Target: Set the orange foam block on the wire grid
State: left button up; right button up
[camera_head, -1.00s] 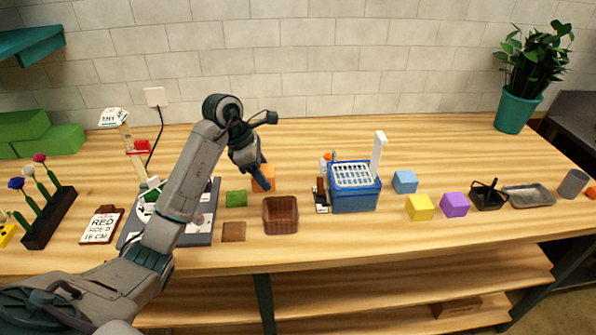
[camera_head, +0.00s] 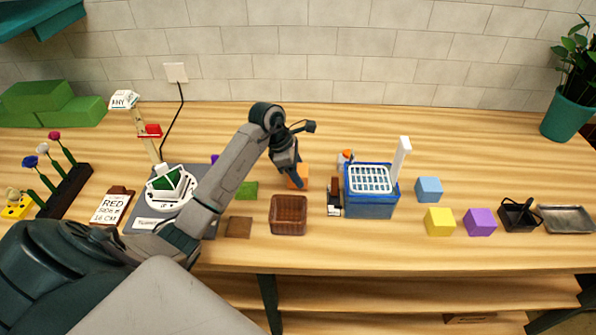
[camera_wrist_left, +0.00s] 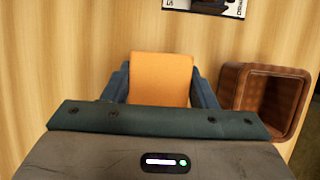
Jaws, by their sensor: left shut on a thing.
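The orange foam block (camera_head: 303,176) is between the fingers of my left gripper (camera_head: 295,178), just behind the brown basket. In the left wrist view the orange block (camera_wrist_left: 160,78) fills the space between the two dark fingers (camera_wrist_left: 160,88), which press on its sides. I cannot tell whether it is lifted off the table. The white wire grid (camera_head: 370,179) sits in the top of a blue container (camera_head: 371,206), to the right of the gripper. A white upright handle rises at its back right corner. My right gripper is not in view.
A brown basket (camera_head: 289,228) stands in front of the gripper and also shows in the left wrist view (camera_wrist_left: 232,88). A small bottle and dark item (camera_head: 334,197) stand between block and blue container. Blue (camera_head: 428,189), yellow (camera_head: 440,221) and purple (camera_head: 480,222) blocks lie to the right.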

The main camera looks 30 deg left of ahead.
pick_arm(q)
jog(key=shift+s+f, duration=0.2)
jog(key=shift+f, duration=0.4)
jog(key=shift+w+f, duration=0.1)
jog(key=shift+f, duration=0.1)
jog(key=o, duration=0.9)
jog(key=shift+o, duration=0.2)
jog(key=shift+r, duration=0.1)
